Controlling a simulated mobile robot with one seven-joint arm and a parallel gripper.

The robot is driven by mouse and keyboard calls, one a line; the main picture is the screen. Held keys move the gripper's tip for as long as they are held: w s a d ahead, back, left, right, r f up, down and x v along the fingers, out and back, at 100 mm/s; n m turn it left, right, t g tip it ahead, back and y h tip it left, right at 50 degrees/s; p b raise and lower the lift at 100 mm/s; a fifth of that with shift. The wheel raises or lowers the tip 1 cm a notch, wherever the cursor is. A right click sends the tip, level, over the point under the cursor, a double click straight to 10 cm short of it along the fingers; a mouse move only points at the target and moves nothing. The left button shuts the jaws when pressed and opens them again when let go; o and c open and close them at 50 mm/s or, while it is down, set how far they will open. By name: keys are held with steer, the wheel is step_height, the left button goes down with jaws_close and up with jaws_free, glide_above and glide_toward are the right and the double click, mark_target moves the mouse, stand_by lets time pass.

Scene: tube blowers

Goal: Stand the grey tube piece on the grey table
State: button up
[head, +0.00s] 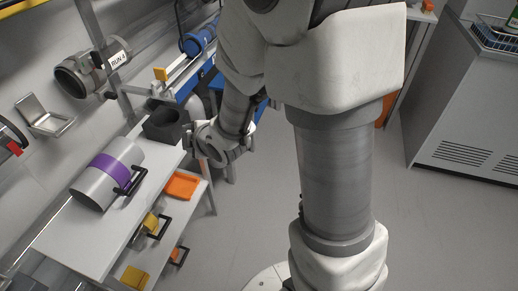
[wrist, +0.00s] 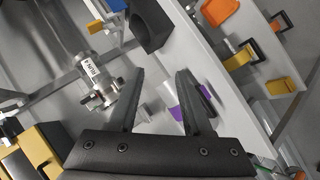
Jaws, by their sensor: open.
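A grey tube piece with a purple band (head: 97,187) and a black handle lies on its side on the light grey table (head: 62,248). In the wrist view its purple band (wrist: 173,96) shows between and behind my fingers, and the right finger hides part of it. My gripper (wrist: 162,73) is open with nothing between its fingers. It is above the table, apart from the tube piece. In the head view my wrist is beyond the table's far right corner, and the fingers are hard to make out.
A dark hollow block (head: 164,126) stands at the table's far end. A grey coupling labelled RUN 4 (head: 88,72) is on the wall side.

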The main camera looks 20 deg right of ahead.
steer(key=s+d+r+m+g+h, duration=0.1)
steer(key=s+d+r+m+h, duration=0.1)
steer(key=s+d+r+m, duration=0.3)
steer(key=s+d+r+m+g, duration=0.1)
steer(key=s+r+m, duration=0.2)
steer(key=s, duration=0.3)
steer(key=s+d+r+m+g+h, duration=0.1)
steer(key=s+r+m, duration=0.2)
steer(key=s, duration=0.3)
steer(key=s+d+r+m+g, duration=0.2)
steer(key=s+r+m, duration=0.1)
steer(key=s+m, duration=0.2)
steer(key=shift+s+r+m, duration=0.15)
steer(key=shift+s+m, duration=0.15)
steer(key=shift+s, duration=0.5)
steer(key=shift+d, duration=0.1)
step_height(320, 180, up, 19)
steer(key=p, duration=1.9)
steer(key=shift+r, duration=0.2)
